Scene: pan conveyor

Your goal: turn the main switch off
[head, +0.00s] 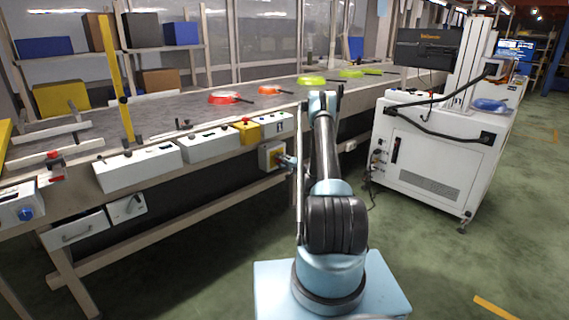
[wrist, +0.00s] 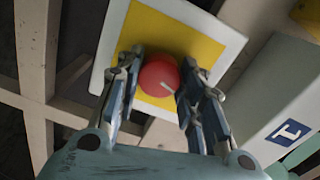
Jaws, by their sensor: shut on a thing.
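The main switch is a round red knob (wrist: 157,79) on a yellow plate (wrist: 203,47) on a white box (wrist: 115,28). In the head view the white switch box (head: 266,151) hangs under the front edge of the conveyor. A short white line on the knob slants toward the lower right in the wrist view. My gripper (wrist: 163,66) is shut on the red knob, one finger on each side. In the head view my gripper (head: 288,161) reaches the box from the right, and the knob is hidden there.
The conveyor (head: 170,112) carries red, orange and green pans (head: 225,98). A yellow box with a red button (head: 245,123) and white control boxes (head: 210,142) line its front edge. A white cabinet (head: 430,150) stands to the right.

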